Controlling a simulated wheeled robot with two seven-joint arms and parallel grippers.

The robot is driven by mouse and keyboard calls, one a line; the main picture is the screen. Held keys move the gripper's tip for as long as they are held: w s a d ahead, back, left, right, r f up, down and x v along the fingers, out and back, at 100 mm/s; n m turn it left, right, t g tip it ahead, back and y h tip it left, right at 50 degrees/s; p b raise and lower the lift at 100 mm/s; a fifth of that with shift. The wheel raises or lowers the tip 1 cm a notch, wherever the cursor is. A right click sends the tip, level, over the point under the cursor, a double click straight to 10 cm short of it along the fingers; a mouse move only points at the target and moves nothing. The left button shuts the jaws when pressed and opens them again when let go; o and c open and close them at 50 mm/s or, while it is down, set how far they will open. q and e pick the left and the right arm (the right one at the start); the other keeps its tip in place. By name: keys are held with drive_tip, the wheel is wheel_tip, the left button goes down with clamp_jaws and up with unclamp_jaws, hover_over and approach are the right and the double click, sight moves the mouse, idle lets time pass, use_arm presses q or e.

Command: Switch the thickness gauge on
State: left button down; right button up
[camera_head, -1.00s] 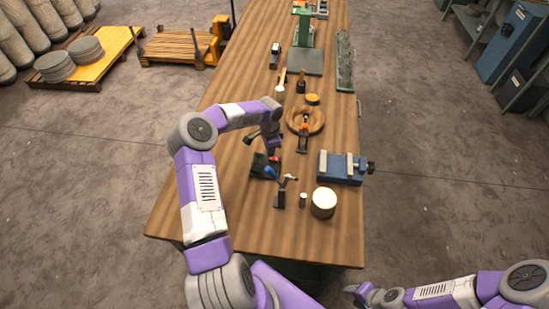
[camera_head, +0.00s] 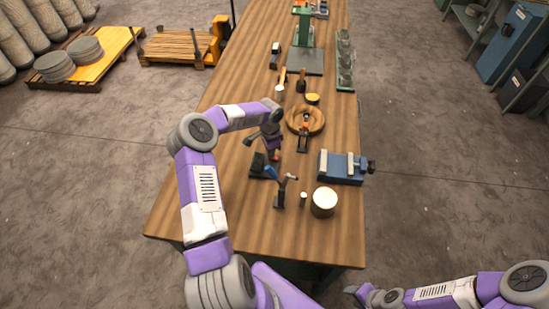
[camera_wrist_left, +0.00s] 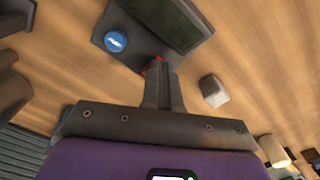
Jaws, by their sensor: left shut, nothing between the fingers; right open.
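The likely thickness gauge is a dark flat device (camera_wrist_left: 150,30) with a dark green screen and a round blue button (camera_wrist_left: 115,41) in the left wrist view. In the head view a dark device (camera_head: 258,166) lies on the bench, partly hidden by my left arm. My left gripper (camera_wrist_left: 156,66) is shut and empty, with red at its tips. Its tips appear close to the device's near edge, to the right of and below the blue button; contact cannot be told. It also shows in the head view (camera_head: 275,155). My right gripper (camera_head: 352,291) is open, low beyond the bench's front edge.
The wooden bench (camera_head: 230,205) also carries a blue vise (camera_head: 342,168), a white-topped round container (camera_head: 324,202), a wooden bowl (camera_head: 317,118) and a green stand (camera_head: 304,60). A small pale block (camera_wrist_left: 213,91) is beside my left fingers. The bench's front left is clear.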

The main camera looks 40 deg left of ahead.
use_arm(q)
drive_tip(key=shift+f+b, duration=0.35)
drive_tip(key=shift+f, duration=0.2)
drive_tip(key=shift+r, duration=0.15)
drive_tip(key=shift+r+p, duration=0.55)
drive_tip(key=shift+r, duration=0.1)
drive_tip(key=shift+r+p, duration=1.55)
drive_tip(key=shift+r, duration=1.2)
drive_tip(key=shift+f, duration=0.1)
